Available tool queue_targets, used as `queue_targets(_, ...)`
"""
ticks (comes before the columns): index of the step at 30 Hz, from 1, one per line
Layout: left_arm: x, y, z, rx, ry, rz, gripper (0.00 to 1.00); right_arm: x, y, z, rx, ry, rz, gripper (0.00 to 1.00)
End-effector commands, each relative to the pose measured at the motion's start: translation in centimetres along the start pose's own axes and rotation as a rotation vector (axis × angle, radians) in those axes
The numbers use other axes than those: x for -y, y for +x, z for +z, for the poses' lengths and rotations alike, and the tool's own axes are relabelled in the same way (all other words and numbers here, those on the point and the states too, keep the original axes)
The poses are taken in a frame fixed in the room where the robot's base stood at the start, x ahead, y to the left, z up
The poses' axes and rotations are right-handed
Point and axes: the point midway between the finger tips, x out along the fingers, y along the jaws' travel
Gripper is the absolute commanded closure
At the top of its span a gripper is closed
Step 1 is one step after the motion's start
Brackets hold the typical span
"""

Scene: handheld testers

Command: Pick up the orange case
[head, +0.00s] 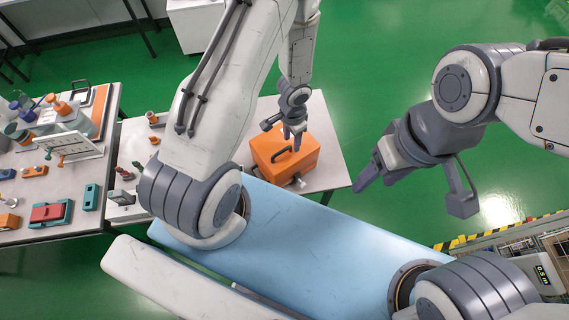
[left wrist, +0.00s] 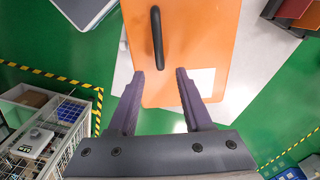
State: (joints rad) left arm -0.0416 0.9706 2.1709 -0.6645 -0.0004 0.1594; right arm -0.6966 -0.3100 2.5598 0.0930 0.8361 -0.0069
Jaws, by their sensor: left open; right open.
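The orange case (head: 270,160) sits on a small light table (head: 328,172) beyond my blue-topped body, with a dark handle on its top. My left gripper (head: 292,140) is above the case, near the handle. In the left wrist view, the orange case (left wrist: 205,55) fills the upper middle, and its black handle (left wrist: 157,38) lies ahead of the open fingers (left wrist: 160,82), roughly in line with the gap between them. The fingers hold nothing. My right gripper (head: 372,174) is raised at the right over the green floor, empty and away from the case.
A bench (head: 60,225) at the left holds several testers and coloured parts. A red case (head: 50,212) lies on it. A barred crate (head: 530,240) and yellow-black floor striping stand at the lower right. Green floor is open behind and right of the small table.

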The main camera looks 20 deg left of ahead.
Motion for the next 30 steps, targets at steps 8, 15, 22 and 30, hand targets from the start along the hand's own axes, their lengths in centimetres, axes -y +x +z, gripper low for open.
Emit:
queue_targets(8,0.0,3.7,0.0,0.000,0.002,0.000,0.50,-0.3,3.8,0.2,0.000,0.000,0.000,0.42)
queue_targets(15,0.0,3.6,0.0,0.000,0.002,0.000,0.50,-0.2,3.6,0.2,0.000,0.000,0.000,0.42)
queue_targets(22,0.0,3.6,0.0,0.000,0.002,0.000,1.00,-0.2,3.6,0.2,0.000,0.000,0.000,0.42)
queue_targets(30,0.0,3.6,0.0,0.001,0.002,0.000,1.00,-0.2,3.6,0.2,0.000,0.000,0.000,0.42)
